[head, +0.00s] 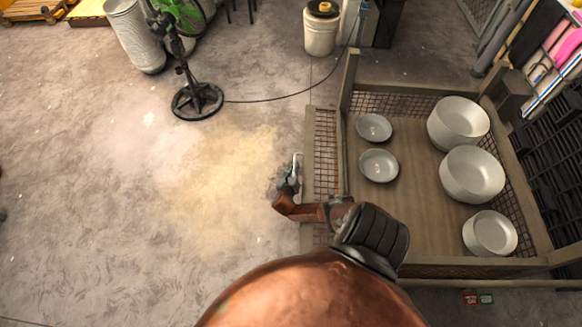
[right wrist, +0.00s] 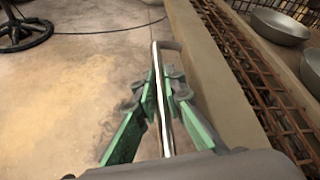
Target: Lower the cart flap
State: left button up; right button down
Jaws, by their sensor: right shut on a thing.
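The cart (head: 420,90) has a wooden frame and mesh sides and stands at the right of the head view. Its flap (head: 322,150), a mesh panel in a wooden frame, extends along the cart's left side, tilted outward. The flap's beige edge (right wrist: 222,110) and rusty mesh fill the right of the right wrist view. My right gripper (head: 290,180) is at the flap's outer edge, partly hidden by my wrist. In the right wrist view its green-padded fingers (right wrist: 163,90) are shut on a metal bar handle (right wrist: 160,60) beside that edge. My left gripper is not in view.
Two small bowls (head: 379,165) and several larger bowls (head: 472,173) are in the cart. A white canister (head: 321,30) stands behind the cart. The floor left of the flap is clear.

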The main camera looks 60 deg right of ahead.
jog(key=shift+w+d+r, duration=0.1)
jog(key=shift+d+r, duration=0.1)
jog(key=c, duration=2)
grip_release()
jog(key=shift+a, duration=0.15)
notch_tip(320, 180, up, 10)
jog(key=shift+f, duration=0.1)
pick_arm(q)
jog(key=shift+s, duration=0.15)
